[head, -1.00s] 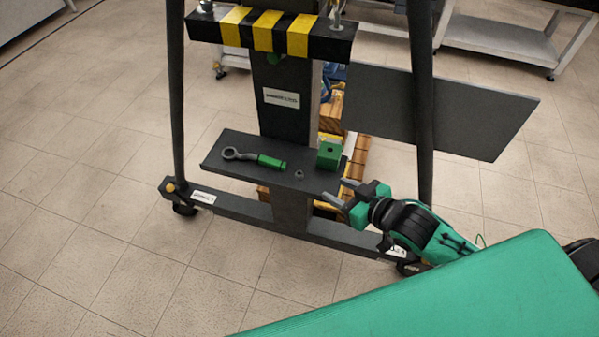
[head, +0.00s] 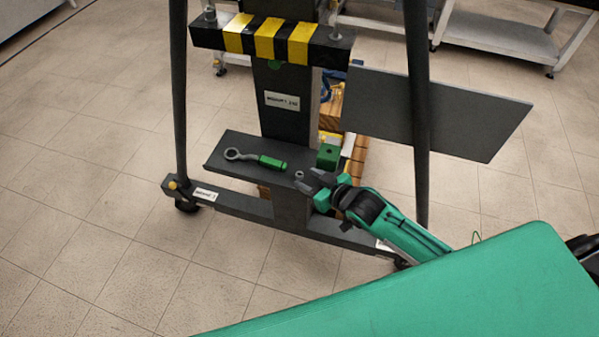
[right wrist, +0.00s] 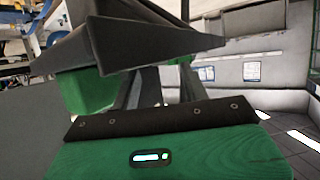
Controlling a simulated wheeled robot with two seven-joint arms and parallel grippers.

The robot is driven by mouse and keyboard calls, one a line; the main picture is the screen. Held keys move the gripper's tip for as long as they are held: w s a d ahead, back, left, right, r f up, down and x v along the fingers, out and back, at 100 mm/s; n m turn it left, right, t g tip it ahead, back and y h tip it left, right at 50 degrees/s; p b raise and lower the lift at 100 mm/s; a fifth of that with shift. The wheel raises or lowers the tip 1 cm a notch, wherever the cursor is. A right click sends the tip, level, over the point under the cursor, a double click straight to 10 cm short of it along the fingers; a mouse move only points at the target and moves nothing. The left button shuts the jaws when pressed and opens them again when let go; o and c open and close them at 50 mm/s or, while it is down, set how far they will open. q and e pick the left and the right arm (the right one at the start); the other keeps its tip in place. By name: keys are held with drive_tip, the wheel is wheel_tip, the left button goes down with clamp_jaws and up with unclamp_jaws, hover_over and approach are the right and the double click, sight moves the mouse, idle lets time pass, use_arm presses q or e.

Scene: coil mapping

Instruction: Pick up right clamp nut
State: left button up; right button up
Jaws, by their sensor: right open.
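A small grey nut (head: 299,174), which I take for the right clamp nut, lies on the dark shelf (head: 225,160) of the stand, between the green-handled ring spanner (head: 272,162) and the green block (head: 327,156). My right gripper (head: 310,180) is open, its fingertips close to the nut on its right and front side. I cannot tell whether they touch it. In the right wrist view, the gripper's fingers (right wrist: 165,88) are partly covered by a dark slab, and the nut cannot be made out. My left gripper is not in view.
The stand's striped crossbar (head: 275,40) runs above the shelf, with fittings at both ends. The right dark post (head: 418,130) rises behind my right arm. A grey panel (head: 460,110) is at right. Floor at left is clear.

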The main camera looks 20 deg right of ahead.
sight(299, 176)
drive_tip(key=shift+x, duration=1.3)
drive_tip(key=shift+s, duration=0.1)
drive_tip(key=shift+c, duration=0.3)
clamp_jaws()
drive_tip(key=shift+r, duration=0.1)
